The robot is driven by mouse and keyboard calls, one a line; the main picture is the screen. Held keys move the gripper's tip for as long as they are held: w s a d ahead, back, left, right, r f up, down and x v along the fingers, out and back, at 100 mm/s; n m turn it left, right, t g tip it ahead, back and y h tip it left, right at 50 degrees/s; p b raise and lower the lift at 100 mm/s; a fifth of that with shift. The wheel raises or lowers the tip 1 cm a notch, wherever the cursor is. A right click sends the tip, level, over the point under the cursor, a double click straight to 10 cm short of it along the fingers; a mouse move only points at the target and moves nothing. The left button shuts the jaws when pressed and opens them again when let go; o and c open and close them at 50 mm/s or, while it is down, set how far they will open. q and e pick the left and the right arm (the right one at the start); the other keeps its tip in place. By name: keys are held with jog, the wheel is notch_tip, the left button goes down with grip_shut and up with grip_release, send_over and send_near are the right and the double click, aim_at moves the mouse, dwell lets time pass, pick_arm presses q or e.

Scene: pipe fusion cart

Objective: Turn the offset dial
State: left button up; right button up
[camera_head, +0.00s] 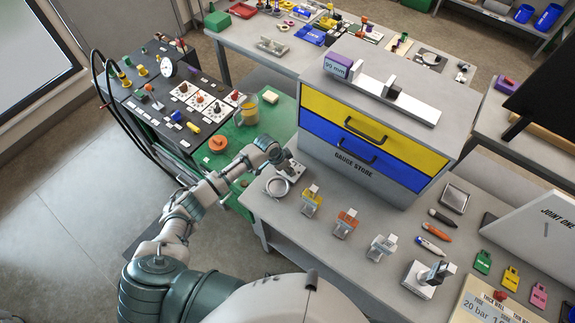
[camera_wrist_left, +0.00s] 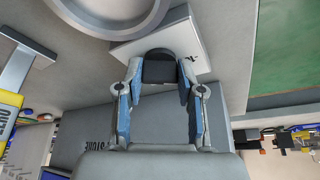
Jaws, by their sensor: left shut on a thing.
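My left gripper (camera_head: 284,160) reaches over the left end of the grey bench, beside the gauge store. In the left wrist view my left gripper (camera_wrist_left: 158,88) has its two blue-grey fingers on either side of a dark knob, which I take to be the offset dial (camera_wrist_left: 160,67), and is shut on it. The knob sits on a pale square block (camera_wrist_left: 205,52) with a small black mark beside it. In the head view the block (camera_head: 296,172) shows partly and the gripper hides the knob. My right gripper is not in view.
A round metal ring or dish (camera_head: 278,188) lies close to the block. The gauge store (camera_head: 350,170), with yellow and blue drawers, stands just behind. Yellow, orange and white tagged pieces (camera_head: 345,222) stand to the right.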

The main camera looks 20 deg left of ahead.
pick_arm(q)
jog(key=shift+w+d+r, duration=0.2)
jog(key=shift+r, duration=0.05)
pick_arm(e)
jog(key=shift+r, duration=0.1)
pick_arm(q)
jog(key=o, duration=1.1)
jog(key=shift+o, duration=0.2)
jog(key=shift+d+f, duration=0.1)
jog(key=shift+f, duration=0.1)
jog(key=shift+r, duration=0.1)
jog(key=v, duration=1.1)
jog(key=shift+r, duration=0.3)
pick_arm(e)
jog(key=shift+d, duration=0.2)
pick_arm(q)
jog(key=shift+a, duration=0.2)
